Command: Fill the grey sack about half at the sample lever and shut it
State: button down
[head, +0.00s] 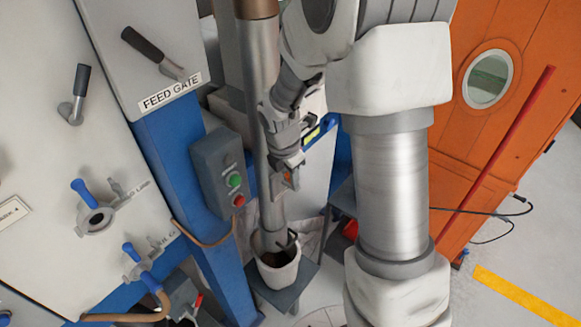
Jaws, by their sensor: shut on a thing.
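My gripper (288,163) is in front of the grey vertical pipe (262,130). It is shut on a small orange piece (289,179), mostly hidden between the fingers; I cannot tell whether this is part of the sample lever. Below it, a pale grey open-topped container (279,276), which looks like the sack, stands upright on a dark grey plate (291,298) under the pipe's lower end. Its mouth is open and dark inside; the fill level cannot be told. A dark curved piece (292,239) sits at its mouth, apart from my gripper.
A grey button box (219,170) with green and red buttons is close left of the pipe. A blue post (185,190) and a panel marked FEED GATE (172,92) stand further left. An orange door (520,100) and a red bar (500,150) are at right.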

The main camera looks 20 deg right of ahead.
jog(key=shift+w+d+r+g+y+p, duration=0.2)
jog(key=shift+g+y+p, duration=0.1)
jog(key=shift+p, duration=0.45)
jog(key=shift+f, duration=0.15)
jog(key=c, duration=0.8)
grip_release()
jog(key=shift+o, duration=0.2)
notch_tip(320, 180, up, 17)
jog(key=s+a, duration=0.1)
jog(key=s, duration=0.1)
jog(key=shift+a+b, duration=0.3)
jog(key=shift+b, duration=0.05)
